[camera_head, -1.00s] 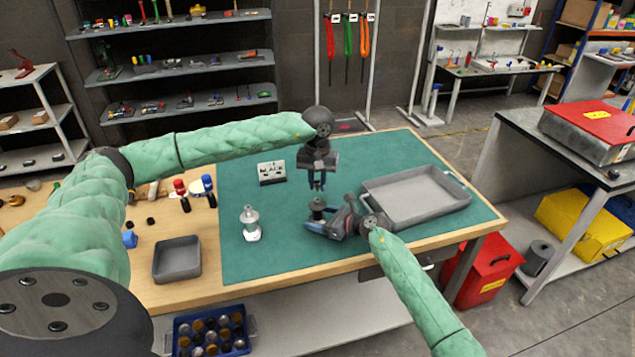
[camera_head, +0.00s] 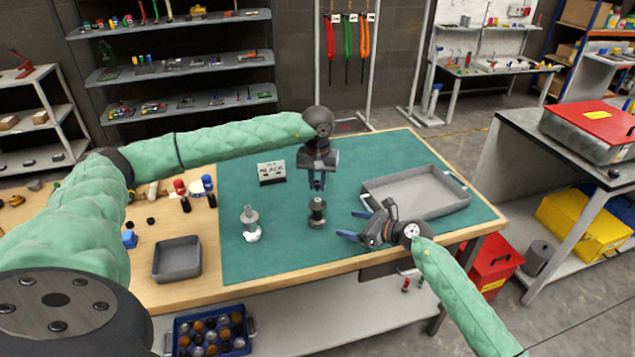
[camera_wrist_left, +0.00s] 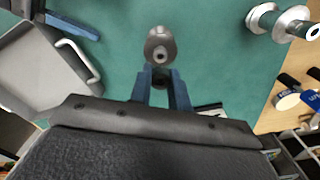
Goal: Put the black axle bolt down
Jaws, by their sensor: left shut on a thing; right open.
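My left gripper (camera_head: 318,186) points down above the dark grey spool-shaped part (camera_head: 317,212), which stands upright on the green mat (camera_head: 290,255). In the left wrist view its blue fingers (camera_wrist_left: 161,88) are shut on a small dark piece, the black axle bolt (camera_wrist_left: 160,80), mostly hidden between them. The spool-shaped part (camera_wrist_left: 160,45) shows just beyond the fingertips with a hole in its top; I cannot tell whether the bolt touches it. My right gripper (camera_head: 352,225) is open and empty, low over the mat, to the right of the spool-shaped part and apart from it.
A pale spool-shaped part (camera_head: 250,222) stands to the left. A grey tray (camera_head: 418,212) lies at the right, a small grey bin (camera_head: 177,260) at the left. The mat's front middle is clear.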

